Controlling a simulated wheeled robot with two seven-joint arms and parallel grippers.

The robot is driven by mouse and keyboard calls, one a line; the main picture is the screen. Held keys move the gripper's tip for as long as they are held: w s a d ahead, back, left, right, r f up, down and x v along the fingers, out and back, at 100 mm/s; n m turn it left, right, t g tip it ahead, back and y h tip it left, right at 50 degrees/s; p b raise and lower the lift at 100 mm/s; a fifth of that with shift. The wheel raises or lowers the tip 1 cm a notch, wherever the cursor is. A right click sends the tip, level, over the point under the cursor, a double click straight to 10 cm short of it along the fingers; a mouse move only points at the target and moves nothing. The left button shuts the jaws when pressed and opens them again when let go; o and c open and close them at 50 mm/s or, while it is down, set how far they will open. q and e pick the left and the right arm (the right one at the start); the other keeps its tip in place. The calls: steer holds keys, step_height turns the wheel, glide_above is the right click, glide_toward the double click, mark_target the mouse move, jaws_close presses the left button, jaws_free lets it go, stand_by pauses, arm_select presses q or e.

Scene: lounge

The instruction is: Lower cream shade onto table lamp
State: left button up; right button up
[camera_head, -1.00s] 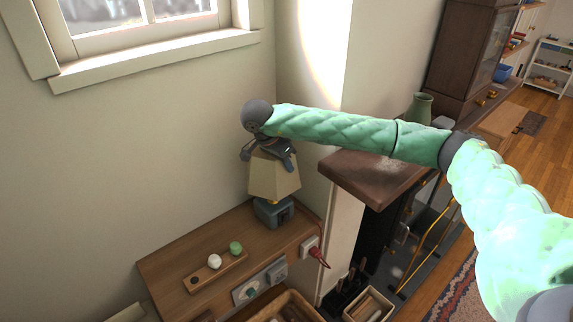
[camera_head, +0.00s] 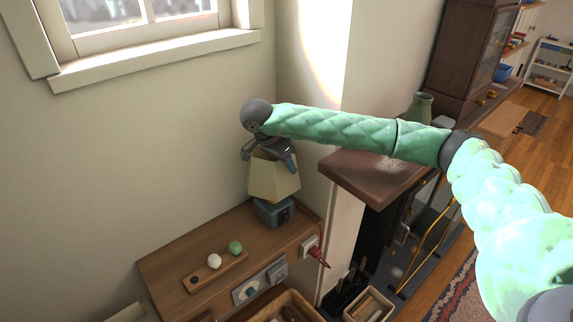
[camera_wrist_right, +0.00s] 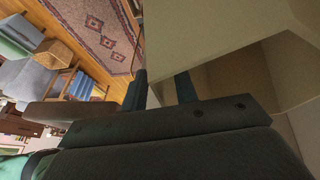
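The cream shade (camera_head: 273,182) is upright over the table lamp's blue base (camera_head: 273,212), on the wooden side table (camera_head: 165,262). A bit of yellow shows between shade and base; whether the shade is fully seated I cannot tell. My right gripper (camera_head: 268,162) is at the top of the shade, with its fingers spread apart. In the right wrist view, the shade's pale wall (camera_wrist_right: 205,28) and hollow inside fill the upper right, close to the separated fingertips (camera_wrist_right: 163,88). Contact there is unclear. My left gripper is out of view.
A wooden strip (camera_head: 215,272) with a white and a green ball lies on the table. A brown mantel shelf (camera_head: 365,178) with a green vase (camera_head: 420,106) stands right of the lamp, under my arm. The wall and window sill (camera_head: 160,60) are behind.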

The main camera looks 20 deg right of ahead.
steer(key=shift+w+a+r, duration=0.1)
steer(key=shift+a+r, duration=0.15)
steer(key=shift+r, duration=0.25)
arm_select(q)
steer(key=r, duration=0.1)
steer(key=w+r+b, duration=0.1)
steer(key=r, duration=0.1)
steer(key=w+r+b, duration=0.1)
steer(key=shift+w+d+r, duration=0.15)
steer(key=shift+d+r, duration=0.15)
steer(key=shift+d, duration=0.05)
arm_select(e)
steer(key=v, duration=0.6)
steer(key=shift+r, duration=0.25)
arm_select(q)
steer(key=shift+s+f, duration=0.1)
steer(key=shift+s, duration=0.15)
arm_select(e)
steer(key=shift+a, duration=0.15)
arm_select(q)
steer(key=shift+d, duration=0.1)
arm_select(e)
steer(key=shift+f, duration=0.1)
